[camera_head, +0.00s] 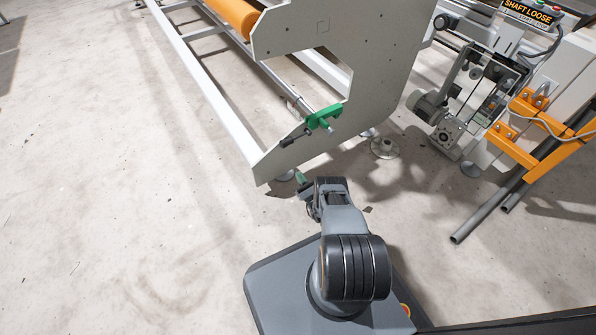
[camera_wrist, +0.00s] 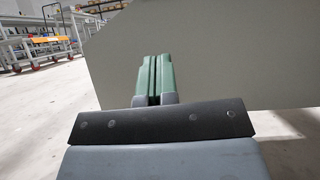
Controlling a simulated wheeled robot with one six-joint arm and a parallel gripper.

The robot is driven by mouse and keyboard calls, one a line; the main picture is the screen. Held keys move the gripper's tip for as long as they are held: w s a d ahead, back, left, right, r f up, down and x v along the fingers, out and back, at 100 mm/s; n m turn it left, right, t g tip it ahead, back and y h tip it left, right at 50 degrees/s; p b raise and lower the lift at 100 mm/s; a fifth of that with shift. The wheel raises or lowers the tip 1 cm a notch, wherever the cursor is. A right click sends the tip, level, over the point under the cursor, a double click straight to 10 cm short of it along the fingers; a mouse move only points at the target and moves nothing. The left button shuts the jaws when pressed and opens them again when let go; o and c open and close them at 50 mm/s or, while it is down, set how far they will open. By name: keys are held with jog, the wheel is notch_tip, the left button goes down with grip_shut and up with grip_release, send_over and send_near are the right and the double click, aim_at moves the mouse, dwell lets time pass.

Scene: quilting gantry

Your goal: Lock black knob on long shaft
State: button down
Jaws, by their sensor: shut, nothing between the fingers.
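A long thin metal shaft (camera_head: 284,88) runs along the machine frame to a green clamp (camera_head: 323,117) at the pale grey end plate. A small black handle or knob (camera_head: 293,137) sticks out beside the green clamp, in front of the plate; its exact shape is too small to tell. My gripper (camera_head: 301,177) is below the plate's lower corner, apart from the knob. In the wrist view, its green fingers (camera_wrist: 153,78) are shut together and empty, pointing at the blank grey plate (camera_wrist: 225,55). The knob is not in the wrist view.
The end plate (camera_head: 375,70) stands on round feet (camera_head: 385,147). An orange roll (camera_head: 236,15) lies in the frame. At right are a motor unit (camera_head: 448,132), an orange bracket (camera_head: 545,150), dark pipes and a sign (camera_head: 530,14) reading "SHAFT LOOSE". The floor at left is clear.

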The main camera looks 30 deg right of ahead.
jog(key=w+a+r, duration=0.1)
jog(key=w+r, duration=0.6)
jog(key=shift+w+a+r, duration=0.15)
jog(key=shift+w+r, duration=0.25)
jog(key=shift+r, duration=0.2)
